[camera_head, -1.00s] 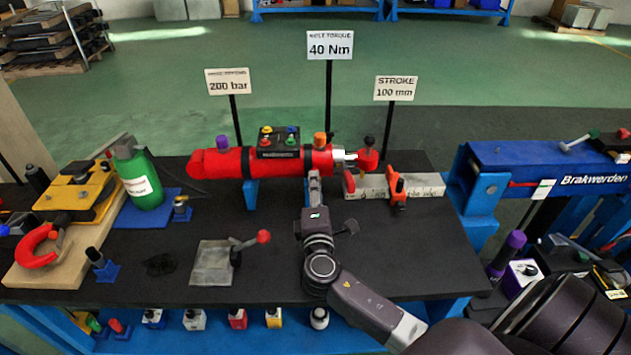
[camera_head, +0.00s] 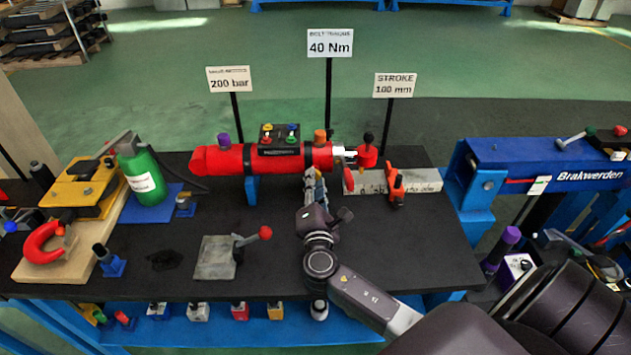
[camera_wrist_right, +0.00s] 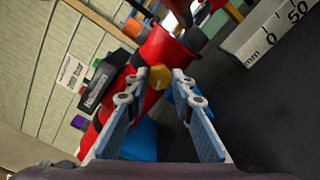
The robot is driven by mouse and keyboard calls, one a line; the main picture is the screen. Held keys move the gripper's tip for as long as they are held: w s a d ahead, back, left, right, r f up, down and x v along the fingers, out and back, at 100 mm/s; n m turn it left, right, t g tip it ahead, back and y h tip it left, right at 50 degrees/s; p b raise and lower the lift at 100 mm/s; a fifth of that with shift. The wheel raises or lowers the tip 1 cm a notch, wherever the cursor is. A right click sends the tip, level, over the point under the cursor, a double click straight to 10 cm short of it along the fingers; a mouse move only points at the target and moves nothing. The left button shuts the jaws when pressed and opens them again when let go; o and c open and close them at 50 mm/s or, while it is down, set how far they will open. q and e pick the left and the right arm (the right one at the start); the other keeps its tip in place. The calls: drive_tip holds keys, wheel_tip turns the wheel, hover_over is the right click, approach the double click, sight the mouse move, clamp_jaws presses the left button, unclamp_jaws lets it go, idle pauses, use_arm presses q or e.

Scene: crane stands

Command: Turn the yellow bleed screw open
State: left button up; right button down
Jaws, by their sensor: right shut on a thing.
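The yellow bleed screw (camera_wrist_right: 160,77) sits on the side of the red cylinder (camera_wrist_right: 168,52) in the right wrist view. My right gripper (camera_wrist_right: 160,84) has its two blue-grey fingers on either side of the screw's head, shut on it. In the head view the red cylinder (camera_head: 225,160) lies across the bench, and my right gripper (camera_head: 314,178) reaches its near side from the front. The screw is hidden there behind the gripper. My left gripper is not in view.
A steel ruler block (camera_head: 425,181) with an orange clamp (camera_head: 396,190) lies to the right. A green bottle (camera_head: 143,178) and a grey plate (camera_head: 214,258) with a red-knobbed lever stand left of my arm. Sign posts rise behind the cylinder.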

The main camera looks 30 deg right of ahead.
drive_tip(key=shift+a+f, duration=0.1)
drive_tip(key=shift+f, duration=0.05)
drive_tip(key=c, duration=1.9)
unclamp_jaws()
drive_tip(key=shift+o, duration=1.2)
drive_tip(key=v, duration=1.2)
drive_tip(key=shift+s, duration=0.1)
